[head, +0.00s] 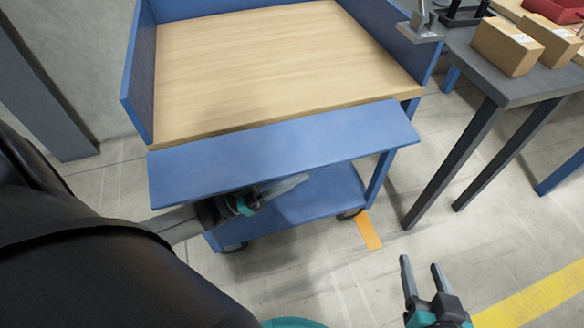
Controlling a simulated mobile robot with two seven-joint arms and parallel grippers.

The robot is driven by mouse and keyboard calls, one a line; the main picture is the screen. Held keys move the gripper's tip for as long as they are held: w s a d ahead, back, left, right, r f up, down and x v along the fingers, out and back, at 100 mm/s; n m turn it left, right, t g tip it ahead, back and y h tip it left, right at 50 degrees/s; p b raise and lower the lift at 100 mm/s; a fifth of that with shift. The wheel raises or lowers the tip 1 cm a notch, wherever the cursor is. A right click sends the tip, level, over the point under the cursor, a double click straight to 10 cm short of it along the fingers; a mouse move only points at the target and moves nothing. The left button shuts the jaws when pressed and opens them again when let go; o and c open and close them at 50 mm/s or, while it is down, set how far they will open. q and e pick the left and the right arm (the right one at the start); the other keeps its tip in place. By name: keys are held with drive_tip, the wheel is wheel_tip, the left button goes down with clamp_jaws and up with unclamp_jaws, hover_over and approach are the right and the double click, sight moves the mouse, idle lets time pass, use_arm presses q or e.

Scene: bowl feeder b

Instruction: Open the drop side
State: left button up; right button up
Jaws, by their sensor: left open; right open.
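The drop side is the long blue panel (270,152) along the near edge of the cart. It is swung outward and down from the wooden deck (270,70), so that edge is open. Its exact angle is hard to tell. My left gripper (285,186) is open just under the panel's near edge, with its upper part partly hidden by the panel. I cannot tell whether it touches the panel. My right gripper (421,268) is open and empty, over the floor at the lower right, apart from the cart.
The cart's other blue walls (143,78) stand upright, and a lower blue shelf (310,200) sits beneath the deck. A dark table (490,75) with cardboard boxes (507,46) stands at the right. The floor between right gripper and cart is clear.

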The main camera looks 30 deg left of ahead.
use_arm(q)
drive_tip(key=shift+w+d, duration=0.1)
drive_tip(key=shift+c, duration=0.3)
clamp_jaws()
idle(1.1)
